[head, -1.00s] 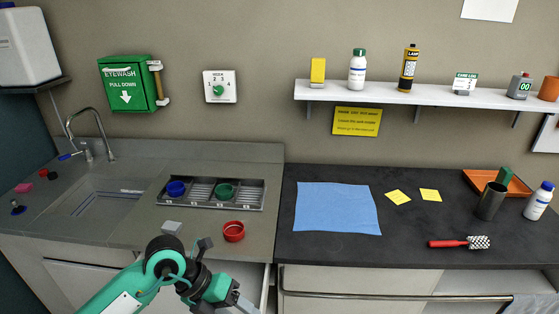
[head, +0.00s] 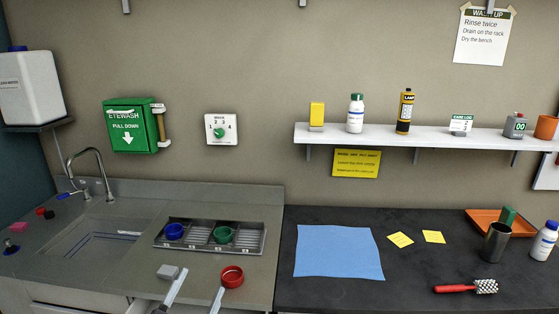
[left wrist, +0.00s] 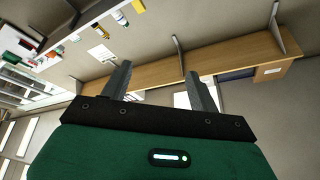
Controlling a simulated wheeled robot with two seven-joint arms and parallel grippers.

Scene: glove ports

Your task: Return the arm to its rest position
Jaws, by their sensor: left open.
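My left gripper (head: 195,293) shows at the bottom of the head view, with its two pale fingers pointing up and spread apart. Nothing is between them. Its left fingertip overlaps the view of a grey block (head: 167,271) and its right fingertip is just below a red ring (head: 232,273); I cannot tell touching from this view. The left wrist view shows the same gripper (left wrist: 157,84) with both fingers apart and empty, facing a wall and a wooden shelf. The rest of my left arm is below the head view. My right gripper is not in view.
A slotted rack (head: 200,248) holds a blue ring (head: 174,231) and a green ring (head: 223,235). A sink (head: 90,240) is at left. On the dark bench at right lie a blue cloth (head: 338,254) and a red-handled brush (head: 455,288). A shelf (head: 450,136) hangs above.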

